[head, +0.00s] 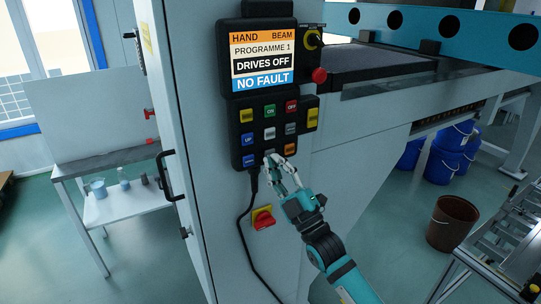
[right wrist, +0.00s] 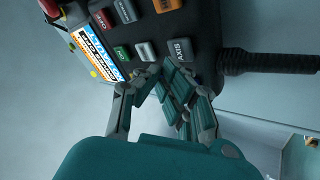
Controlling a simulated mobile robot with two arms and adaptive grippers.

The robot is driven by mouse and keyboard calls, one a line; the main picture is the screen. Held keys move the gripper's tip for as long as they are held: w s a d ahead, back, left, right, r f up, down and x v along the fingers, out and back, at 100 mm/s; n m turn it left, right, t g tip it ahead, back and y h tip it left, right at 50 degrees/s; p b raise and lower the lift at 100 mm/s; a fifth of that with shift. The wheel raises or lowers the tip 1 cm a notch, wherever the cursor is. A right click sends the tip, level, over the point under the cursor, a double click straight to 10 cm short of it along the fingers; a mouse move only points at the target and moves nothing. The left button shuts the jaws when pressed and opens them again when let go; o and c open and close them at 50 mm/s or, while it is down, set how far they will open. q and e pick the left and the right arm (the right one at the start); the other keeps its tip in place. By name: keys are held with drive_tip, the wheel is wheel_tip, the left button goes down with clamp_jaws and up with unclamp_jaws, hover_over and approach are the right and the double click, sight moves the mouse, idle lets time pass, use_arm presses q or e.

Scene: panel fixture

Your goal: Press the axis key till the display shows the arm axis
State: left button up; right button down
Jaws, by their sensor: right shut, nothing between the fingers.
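The hand panel (head: 238,122) hangs on the grey cabinet. Its display (head: 262,59) reads HAND, BEAM, PROGRAMME 1, DRIVES OFF and NO FAULT; it also shows tilted in the right wrist view (right wrist: 95,52). The axis key (right wrist: 180,48), grey and lettered AXIS, sits at the cable end of the panel. My right gripper (head: 274,159) is shut and empty at the bottom row of keys, partly covering the axis key in the head view. In the right wrist view its fingertips (right wrist: 161,69) are close to that key; I cannot tell whether they touch. My left gripper is not in view.
A blue key (head: 249,160) and an orange key (head: 290,149) flank the fingertips. A red stop button (head: 319,75) sticks out at the panel's right. A red and yellow switch (head: 262,217) and a black cable (head: 241,227) are below. The teal beam (head: 430,30) is behind.

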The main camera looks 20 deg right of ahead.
drive_tip(key=shift+w, duration=0.1)
drive_tip(key=shift+w, duration=0.35)
drive_tip(key=shift+w, duration=0.4)
idle(0.6)
drive_tip(key=shift+s, duration=0.85)
drive_tip(key=shift+s+d+p, duration=0.2)
drive_tip(key=shift+s+p, duration=0.65)
drive_tip(key=shift+s, duration=1.65)
